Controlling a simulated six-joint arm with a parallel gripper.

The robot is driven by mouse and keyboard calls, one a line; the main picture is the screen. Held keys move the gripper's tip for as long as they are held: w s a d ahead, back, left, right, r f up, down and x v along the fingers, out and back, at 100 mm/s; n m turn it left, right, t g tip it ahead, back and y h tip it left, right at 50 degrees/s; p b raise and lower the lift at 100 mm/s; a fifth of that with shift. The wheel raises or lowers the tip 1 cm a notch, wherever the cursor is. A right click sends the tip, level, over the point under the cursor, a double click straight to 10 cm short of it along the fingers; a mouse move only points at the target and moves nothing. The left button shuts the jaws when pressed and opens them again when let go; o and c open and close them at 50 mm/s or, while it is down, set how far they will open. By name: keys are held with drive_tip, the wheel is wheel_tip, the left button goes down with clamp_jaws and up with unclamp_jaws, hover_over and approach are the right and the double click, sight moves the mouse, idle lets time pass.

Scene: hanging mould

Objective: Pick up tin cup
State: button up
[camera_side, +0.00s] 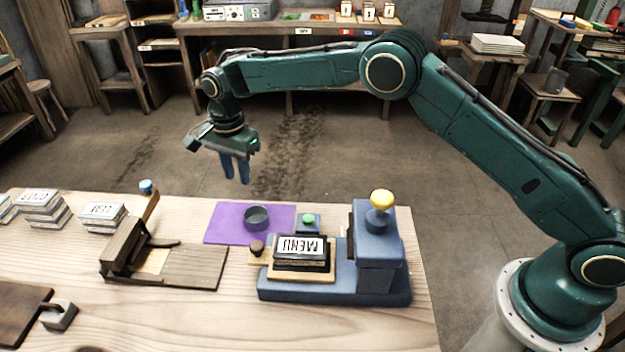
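A small dark grey round cup (256,219), which looks like the tin cup, stands upright on a purple mat (222,224) near the far edge of the wooden table. My gripper (237,180) hangs in the air above and behind the cup, with its two blue fingers pointing down. A narrow gap shows between the fingers and nothing is held in it. The gripper is clear of the cup.
A blue press (378,255) with a yellow knob stands right of the mat, with a MENU block (300,252) on it. A wooden jig (165,262) stands to the left. Stacked lettered blocks (42,208) are at far left. A green-topped button (308,220) sits beside the mat.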

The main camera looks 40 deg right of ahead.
approach(257, 219)
drive_tip(key=shift+w+a+f, duration=0.35)
drive_tip(key=shift+a, duration=0.2)
drive_tip(key=shift+w+a+f, duration=0.3)
drive_tip(key=shift+w+a, duration=0.05)
drive_tip(key=shift+a, duration=0.15)
drive_tip(key=shift+d+f, duration=0.2)
drive_tip(key=shift+f, duration=2.4)
clamp_jaws()
